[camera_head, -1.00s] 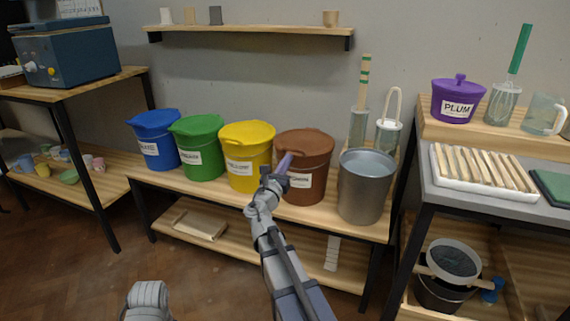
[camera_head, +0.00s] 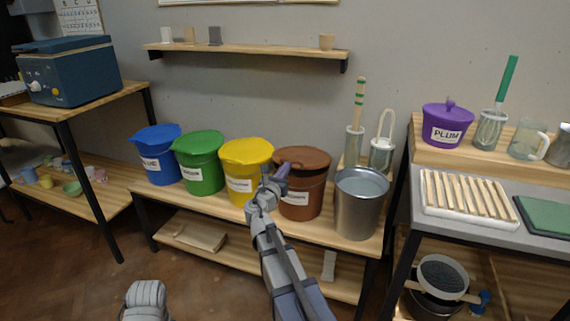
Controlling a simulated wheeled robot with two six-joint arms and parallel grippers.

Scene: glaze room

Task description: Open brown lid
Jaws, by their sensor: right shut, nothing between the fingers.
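The brown bucket (camera_head: 305,200) stands on the bench between the yellow bucket and a grey metal bucket. My right gripper (camera_head: 283,170) is shut and empty, at the left front edge of the brown lid. I cannot tell whether its tips touch the lid. The gripper and wrist hide part of the bucket's left side. A grey part of my left arm shows at the bottom left, but its gripper is not in view.
A yellow bucket (camera_head: 240,180), a green bucket (camera_head: 200,165) and a blue bucket (camera_head: 157,160) stand in a row to the left. An open metal bucket (camera_head: 360,208) is close on the right. A wall shelf (camera_head: 250,50) hangs above. Tools in jars stand behind.

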